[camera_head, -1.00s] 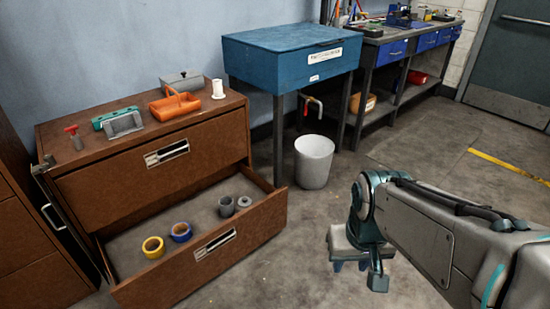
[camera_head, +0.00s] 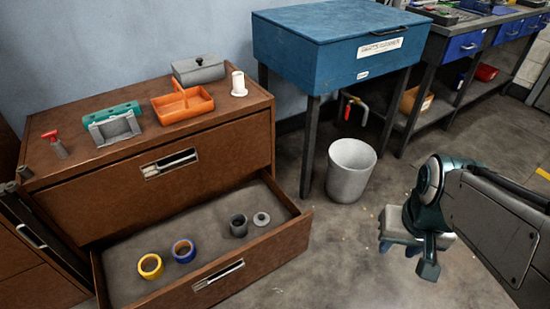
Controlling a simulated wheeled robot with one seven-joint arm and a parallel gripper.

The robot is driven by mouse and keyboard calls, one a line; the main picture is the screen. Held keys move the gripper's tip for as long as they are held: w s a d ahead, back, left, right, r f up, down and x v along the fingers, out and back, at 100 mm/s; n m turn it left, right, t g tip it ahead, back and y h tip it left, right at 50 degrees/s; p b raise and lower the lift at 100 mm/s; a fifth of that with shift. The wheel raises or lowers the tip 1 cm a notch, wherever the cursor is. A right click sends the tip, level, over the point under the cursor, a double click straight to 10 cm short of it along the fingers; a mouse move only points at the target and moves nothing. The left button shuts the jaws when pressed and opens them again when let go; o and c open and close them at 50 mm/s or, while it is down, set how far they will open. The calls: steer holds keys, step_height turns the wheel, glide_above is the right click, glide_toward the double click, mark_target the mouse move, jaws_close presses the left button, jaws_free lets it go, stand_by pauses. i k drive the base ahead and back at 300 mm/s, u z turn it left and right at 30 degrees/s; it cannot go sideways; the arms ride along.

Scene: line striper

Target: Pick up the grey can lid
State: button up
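A small round grey piece with a raised centre, which looks like the grey can lid (camera_head: 261,219), lies in the open lower drawer (camera_head: 137,296) of the brown cabinet. It is at the drawer's right end, just right of a dark grey open can (camera_head: 238,226) and apart from it. My gripper (camera_head: 420,262) hangs at the right over the floor, well away from the drawer. Nothing shows in it, and its fingers are too small and turned to tell their opening.
A yellow tape roll (camera_head: 150,266) and a blue tape roll (camera_head: 183,251) lie in the drawer. An orange caddy (camera_head: 184,104), grey lidded box (camera_head: 198,69) and other items stand on the cabinet. The floor before the drawer is clear.

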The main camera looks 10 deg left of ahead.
mark_target(260, 219)
steer(key=u, duration=0.7)
steer(key=i, duration=1)
steer(key=u, duration=0.8)
